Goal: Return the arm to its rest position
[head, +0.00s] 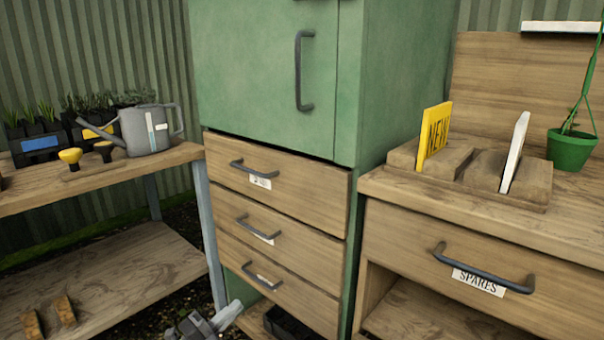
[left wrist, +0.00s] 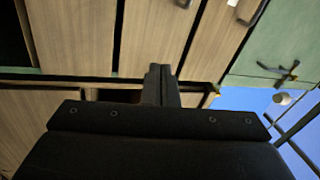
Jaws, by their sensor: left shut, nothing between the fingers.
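My left gripper (head: 200,325) shows at the bottom edge of the head view, low in front of the green cabinet (head: 265,70) and its wooden drawers (head: 280,182). Only part of it is in the picture. In the left wrist view its two dark fingers (left wrist: 161,84) are together with nothing between them. Wooden drawer fronts fill much of that view behind the fingers. I see no contact with a handle. My right gripper is in neither view.
A left bench (head: 130,180) bears a watering can (head: 145,130) and plant trays. At right, a wooden bench (head: 400,190) holds a slotted block with a yellow card (head: 434,135) and a white card (head: 514,150), plus a green pot (head: 570,150). Its SPARES drawer (head: 450,255) appears shut.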

